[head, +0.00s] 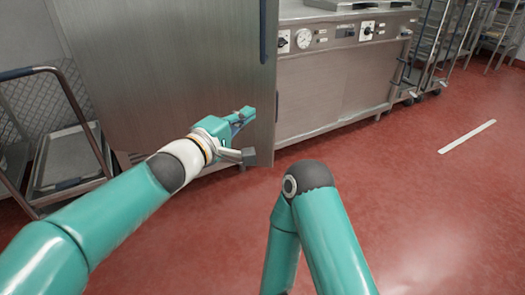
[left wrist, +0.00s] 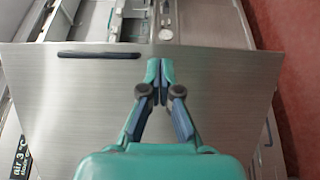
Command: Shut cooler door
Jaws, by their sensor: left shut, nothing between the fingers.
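The cooler door (head: 165,70) is a tall brushed-steel panel standing open in the head view, its free edge in front of the steel unit behind. A dark bar handle (head: 263,30) runs along that edge. In the left wrist view the door (left wrist: 80,100) fills much of the picture, and its handle (left wrist: 98,55) lies left of my fingers. My left gripper (head: 246,114) is in front of the door face, near its lower free corner. In the left wrist view its fingertips (left wrist: 160,70) are together and empty. I cannot tell whether they touch the door. My right gripper is out of frame.
A steel kettle unit (head: 340,80) with a dial and knobs stands behind the door's free edge. A cart (head: 65,155) is at the left, and wheeled racks (head: 435,45) stand at the back right. The red floor (head: 430,200) at the right is clear.

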